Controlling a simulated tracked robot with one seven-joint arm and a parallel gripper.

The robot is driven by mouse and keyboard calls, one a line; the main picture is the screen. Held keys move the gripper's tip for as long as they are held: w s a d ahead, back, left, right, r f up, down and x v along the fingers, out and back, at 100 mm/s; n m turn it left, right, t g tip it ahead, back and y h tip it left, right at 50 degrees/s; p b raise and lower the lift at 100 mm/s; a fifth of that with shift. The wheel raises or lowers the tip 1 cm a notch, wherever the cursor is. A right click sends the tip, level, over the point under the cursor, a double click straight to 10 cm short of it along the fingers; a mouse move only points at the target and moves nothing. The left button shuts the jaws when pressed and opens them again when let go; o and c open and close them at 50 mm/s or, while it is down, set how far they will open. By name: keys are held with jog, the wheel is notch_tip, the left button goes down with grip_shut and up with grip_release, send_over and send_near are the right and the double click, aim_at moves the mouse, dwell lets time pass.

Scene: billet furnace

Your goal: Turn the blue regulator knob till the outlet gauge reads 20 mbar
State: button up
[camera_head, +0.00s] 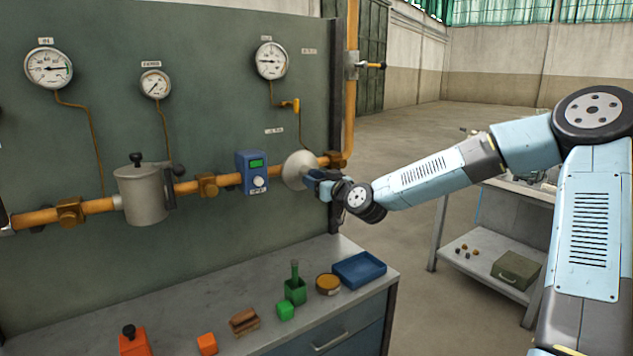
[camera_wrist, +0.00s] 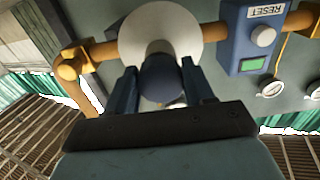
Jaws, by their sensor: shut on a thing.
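The blue regulator knob (camera_wrist: 160,78) sits on the front of the pale round regulator body (camera_wrist: 190,30). In the wrist view, my gripper (camera_wrist: 158,68) has one finger on each side of the knob and is shut on it. In the head view, my gripper (camera_head: 318,182) reaches the regulator body (camera_head: 295,170) from the right and hides the knob. A round gauge (camera_head: 271,61) hangs on the panel above the regulator. Its needle points to the left; its numbers and label are too small to read.
A blue box (camera_head: 252,173) with a green display and a button is mounted left of the regulator; the wrist view reads RESET. A pipe (camera_head: 97,206) carries a grey canister (camera_head: 143,195). The bench (camera_head: 330,300) below holds a blue tray (camera_head: 359,269) and small blocks. Two gauges hang further left.

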jog(key=m, duration=0.4)
jog(key=shift+s+f, duration=0.15)
jog(key=shift+f, duration=0.1)
jog(key=shift+m, duration=2)
jog(key=o, duration=1)
jog(key=shift+r, duration=0.15)
jog(key=v, duration=1.3)
jog(key=shift+s+d, duration=0.25)
